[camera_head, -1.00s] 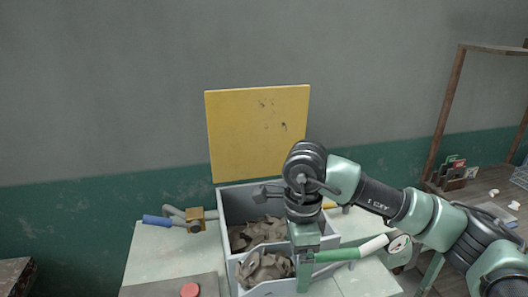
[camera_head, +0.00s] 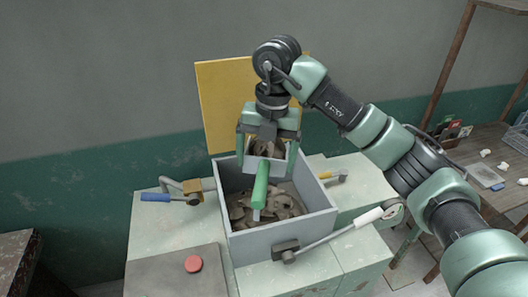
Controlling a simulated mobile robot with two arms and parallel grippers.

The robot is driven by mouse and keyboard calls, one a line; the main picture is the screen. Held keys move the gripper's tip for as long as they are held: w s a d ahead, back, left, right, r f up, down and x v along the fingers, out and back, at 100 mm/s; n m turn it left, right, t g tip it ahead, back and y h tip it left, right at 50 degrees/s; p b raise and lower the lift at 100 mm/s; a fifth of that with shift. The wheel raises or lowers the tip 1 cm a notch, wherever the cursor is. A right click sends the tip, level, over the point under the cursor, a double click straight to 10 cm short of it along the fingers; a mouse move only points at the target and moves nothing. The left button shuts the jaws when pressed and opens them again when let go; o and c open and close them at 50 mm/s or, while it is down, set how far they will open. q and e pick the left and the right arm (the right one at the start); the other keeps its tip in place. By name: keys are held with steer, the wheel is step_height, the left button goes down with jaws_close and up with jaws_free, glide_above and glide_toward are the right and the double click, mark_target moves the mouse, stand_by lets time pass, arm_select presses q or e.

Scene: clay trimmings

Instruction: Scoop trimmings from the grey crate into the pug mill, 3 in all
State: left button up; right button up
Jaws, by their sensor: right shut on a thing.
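My right gripper (camera_head: 267,160) is shut on a scoop with a green handle (camera_head: 261,184). It holds the scoop over the back of an open grey box (camera_head: 277,240), with the handle pointing toward me. Brown lumps (camera_head: 262,149) show in the scoop between the fingers, and the scoop's bowl is partly hidden by the gripper. Brown-grey trimmings (camera_head: 280,206) lie in the box. Levers stand around the box, and I cannot tell whether it is the crate or the pug mill's hopper. My left gripper is not in view.
A yellow panel (camera_head: 214,100) stands upright behind the box. Levers with blue (camera_head: 155,197), yellow (camera_head: 326,175) and white (camera_head: 369,216) grips surround it. A red button (camera_head: 193,264) is at front left. A bench (camera_head: 485,165) stands at right.

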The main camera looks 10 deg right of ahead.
mark_target(271, 174)
steer(key=f+y, duration=0.1)
steer(key=d+f+t+y+b, duration=0.1)
steer(key=f, duration=0.1)
steer(key=f+y, duration=0.1)
steer(key=shift+s+d+f+y+b, duration=0.25)
steer(key=shift+y+b, duration=0.05)
steer(key=shift+y, duration=0.1)
step_height(271, 174, down, 2)
steer(key=t+y+b, duration=0.1)
steer(key=y+b, duration=0.1)
steer(key=b, duration=0.4)
steer(key=shift+d, duration=0.15)
steer(key=t+y+b, duration=0.1)
steer(key=y+b, duration=0.1)
steer(key=b, duration=0.2)
steer(key=t+y+b, duration=0.1)
steer(key=y+b, duration=0.1)
steer(key=b, duration=0.3)
steer(key=d+f+t+y+b, duration=0.1)
steer(key=y+b, duration=0.2)
steer(key=b, duration=0.2)
steer(key=shift+s, duration=0.25)
step_height(271, 174, up, 7)
steer(key=p, duration=0.6)
steer(key=shift+r, duration=0.1)
